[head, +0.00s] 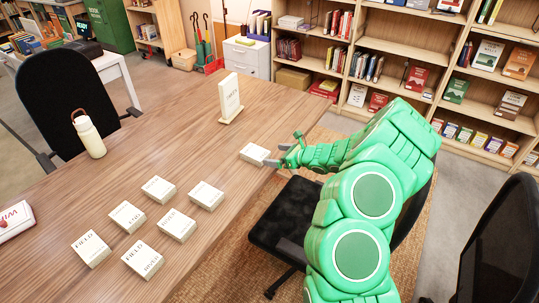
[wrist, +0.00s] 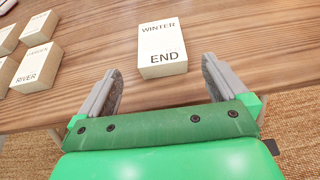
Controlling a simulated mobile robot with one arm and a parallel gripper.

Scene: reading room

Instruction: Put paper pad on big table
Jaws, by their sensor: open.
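A cream paper pad (head: 255,153), printed "WINTER END" in the wrist view (wrist: 163,45), lies flat on the wooden big table (head: 165,140) near its right edge. My gripper (head: 284,149) is open at that edge, just right of the pad. In the wrist view the pad lies ahead of the two grey fingers, roughly centred between them, and nothing is held. Several similar pads (head: 176,224) lie in a group farther left on the table, and some show at the left of the wrist view (wrist: 36,68).
An upright cream book (head: 229,97) on a stand is at the table's far end. A cream bottle (head: 90,137) stands on the left side, and a red-and-white item (head: 14,220) lies near the left edge. A black chair (head: 290,218) is below my arm. The table's middle is clear.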

